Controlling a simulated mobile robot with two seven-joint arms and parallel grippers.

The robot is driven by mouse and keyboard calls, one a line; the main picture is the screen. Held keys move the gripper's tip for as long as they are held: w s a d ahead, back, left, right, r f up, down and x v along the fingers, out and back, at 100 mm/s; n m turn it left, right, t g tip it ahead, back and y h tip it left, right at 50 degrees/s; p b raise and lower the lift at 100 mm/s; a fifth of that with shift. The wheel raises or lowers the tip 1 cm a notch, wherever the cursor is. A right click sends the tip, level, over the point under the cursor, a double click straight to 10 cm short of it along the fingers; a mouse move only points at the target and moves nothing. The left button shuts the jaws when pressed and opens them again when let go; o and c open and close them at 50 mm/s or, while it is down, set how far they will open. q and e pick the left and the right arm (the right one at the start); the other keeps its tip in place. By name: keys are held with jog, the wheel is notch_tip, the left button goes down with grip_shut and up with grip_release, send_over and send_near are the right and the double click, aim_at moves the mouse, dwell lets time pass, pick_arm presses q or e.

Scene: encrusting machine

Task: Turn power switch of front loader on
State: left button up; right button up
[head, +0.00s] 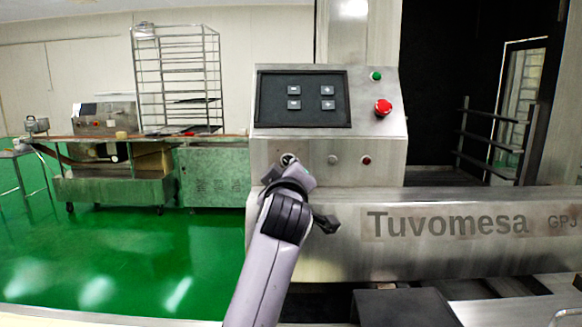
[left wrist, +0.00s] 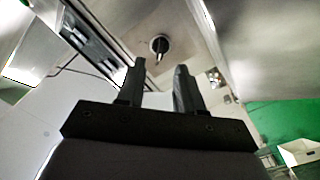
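The front loader's control panel (head: 392,143) is in the middle of the head view. The power switch, a small dark rotary knob (head: 288,159), is at the left of its lower row. My left gripper (head: 291,170) is just below and in front of the switch, partly covering it. In the left wrist view, the black knob (left wrist: 159,46) on a round base lies just beyond the fingertips, roughly centred between them. My left gripper (left wrist: 160,66) is open with nothing between its fingers. I cannot see contact with the switch. My right gripper is not in view.
A pale button (head: 332,160) and a red one (head: 366,160) are right of the switch. Above are a black keypad (head: 302,99), a green button (head: 376,76) and a red emergency stop (head: 383,107). The Tuvomesa beam (head: 455,250) runs below. Green floor (head: 130,260) is open at left.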

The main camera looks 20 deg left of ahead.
aim_at(288, 162)
pick_arm(q)
jog(key=shift+p+x, duration=0.35)
jog(key=shift+x, duration=2.9)
jog(key=shift+a, duration=0.1)
grip_shut()
